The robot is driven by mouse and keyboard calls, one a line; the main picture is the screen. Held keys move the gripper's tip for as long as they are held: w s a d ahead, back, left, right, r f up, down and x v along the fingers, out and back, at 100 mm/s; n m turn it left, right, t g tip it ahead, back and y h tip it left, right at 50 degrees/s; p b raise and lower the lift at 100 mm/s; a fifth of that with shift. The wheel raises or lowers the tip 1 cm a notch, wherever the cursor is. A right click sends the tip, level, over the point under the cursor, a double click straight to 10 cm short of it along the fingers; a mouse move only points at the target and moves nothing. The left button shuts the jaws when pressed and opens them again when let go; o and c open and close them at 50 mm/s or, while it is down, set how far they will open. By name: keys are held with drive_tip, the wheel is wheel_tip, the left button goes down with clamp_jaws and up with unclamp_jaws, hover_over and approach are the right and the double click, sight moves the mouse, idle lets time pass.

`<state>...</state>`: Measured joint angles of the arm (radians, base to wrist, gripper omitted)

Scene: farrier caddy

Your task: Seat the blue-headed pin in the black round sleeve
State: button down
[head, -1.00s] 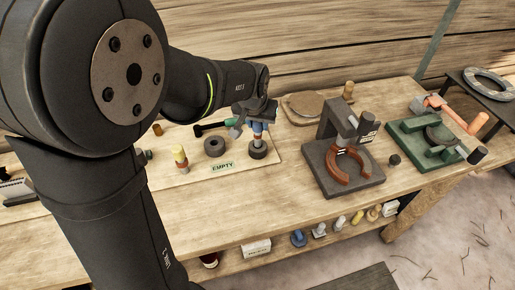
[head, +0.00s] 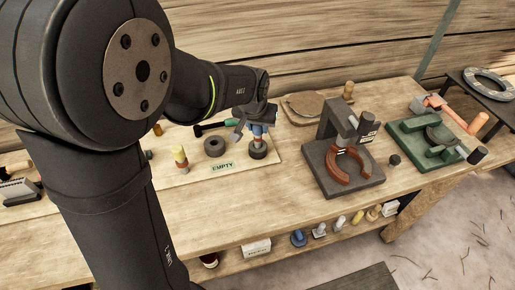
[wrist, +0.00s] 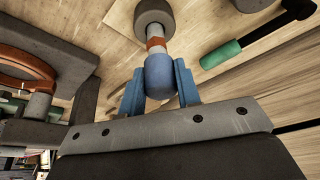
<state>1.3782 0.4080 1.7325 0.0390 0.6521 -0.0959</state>
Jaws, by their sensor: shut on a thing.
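The blue-headed pin (wrist: 159,76) is between my gripper's (wrist: 160,88) two blue fingers, which are shut on its head. Its pale shaft with an orange-red band points at the black round sleeve (wrist: 153,14). In the head view the pin (head: 257,132) is upright over the sleeve (head: 258,152), with my gripper (head: 258,127) above it. The shaft's end meets the sleeve's top in both views. The sleeve's mouth is hidden, so I cannot tell how deep the tip sits.
Another dark ring (head: 214,146) stands left of the sleeve, behind an "EMPTY" label (head: 222,167). A yellow-topped pin (head: 180,156) stands farther left. A green-handled tool (head: 211,127) lies behind. A grey stand with a copper horseshoe (head: 348,171) is to the right.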

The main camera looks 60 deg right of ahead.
drive_tip(key=shift+f, duration=1.05)
idle(0.7)
drive_tip(key=c, duration=1)
unclamp_jaws()
drive_tip(key=shift+o, duration=0.2)
drive_tip(key=v, duration=1.7)
drive_tip(key=shift+a+r, duration=0.15)
